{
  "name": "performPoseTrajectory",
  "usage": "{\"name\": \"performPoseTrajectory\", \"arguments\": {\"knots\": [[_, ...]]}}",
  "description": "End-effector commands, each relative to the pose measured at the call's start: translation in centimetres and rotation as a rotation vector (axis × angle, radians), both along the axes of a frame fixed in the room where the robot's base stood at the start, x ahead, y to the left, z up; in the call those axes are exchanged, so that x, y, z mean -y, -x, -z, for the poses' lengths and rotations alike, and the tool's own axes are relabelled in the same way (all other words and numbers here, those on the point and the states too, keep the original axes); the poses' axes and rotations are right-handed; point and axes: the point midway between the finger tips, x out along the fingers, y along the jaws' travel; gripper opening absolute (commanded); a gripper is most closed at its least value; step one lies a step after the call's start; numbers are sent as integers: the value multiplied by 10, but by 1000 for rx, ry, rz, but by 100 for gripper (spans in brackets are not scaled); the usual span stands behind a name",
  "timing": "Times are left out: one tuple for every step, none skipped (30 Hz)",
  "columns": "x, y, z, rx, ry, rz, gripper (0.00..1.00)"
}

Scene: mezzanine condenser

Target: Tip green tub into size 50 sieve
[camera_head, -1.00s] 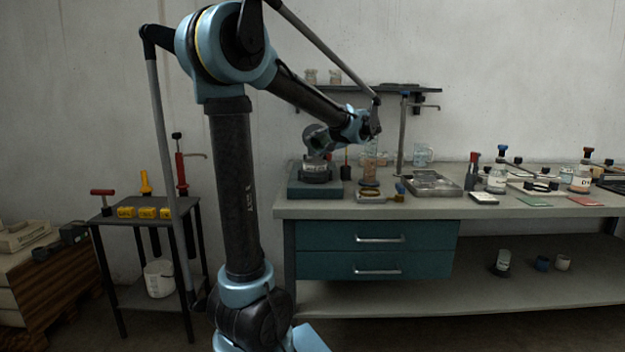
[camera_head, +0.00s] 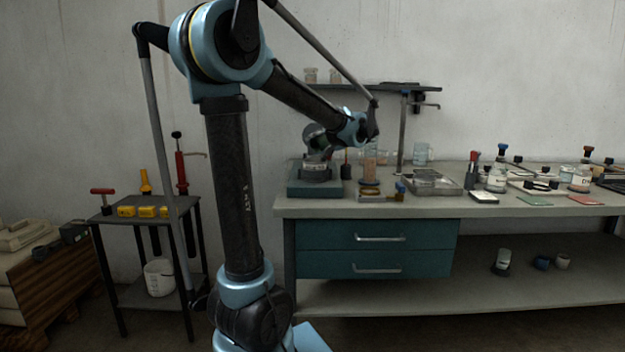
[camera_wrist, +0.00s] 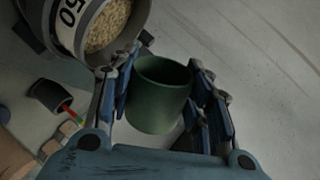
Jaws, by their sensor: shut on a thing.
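My gripper (camera_wrist: 163,95) is shut on the green tub (camera_wrist: 158,100), with its blue fingers on either side of it. In the wrist view I see into the tub's mouth; the inside looks dark green with no contents visible. The sieve marked 50 (camera_wrist: 68,38) is just left of and above the tub in that view, with pale grains (camera_wrist: 108,25) inside. In the head view my gripper (camera_head: 326,144) is over the sieve (camera_head: 317,170), which sits on a blue-grey block (camera_head: 317,187) at the bench's left end. The tub is small and partly hidden there.
The bench (camera_head: 450,207) also holds a metal tray (camera_head: 434,181), bottles (camera_head: 497,176) and a tall clear vessel (camera_head: 370,163) close right of my gripper. A stand post (camera_head: 402,135) rises behind it. A small side table (camera_head: 130,218) is at left.

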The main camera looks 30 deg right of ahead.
Motion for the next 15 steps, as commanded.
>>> {"name": "performPoseTrajectory", "arguments": {"knots": [[0, 0, 1, 1, 5, 0, 21], [0, 0, 1, 2, 9, 1, 21], [0, 0, 1, 3, 14, 0, 21], [-1, 0, 2, 4, 17, 0, 21], [-1, 0, 2, 5, 20, 0, 21], [-1, 0, 3, 6, 24, 0, 21], [-1, 0, 3, 7, 27, 1, 21], [-1, 0, 3, 7, 30, 0, 21], [-1, 0, 4, 8, 34, 0, 21], [-1, 0, 4, 10, 36, -1, 21], [-2, 0, 4, 10, 41, 0, 21], [-2, 0, 5, 11, 45, -1, 21], [-2, 0, 5, 11, 48, -1, 21], [-2, 0, 5, 13, 51, -1, 21], [-2, 0, 6, 13, 55, -1, 21]]}}
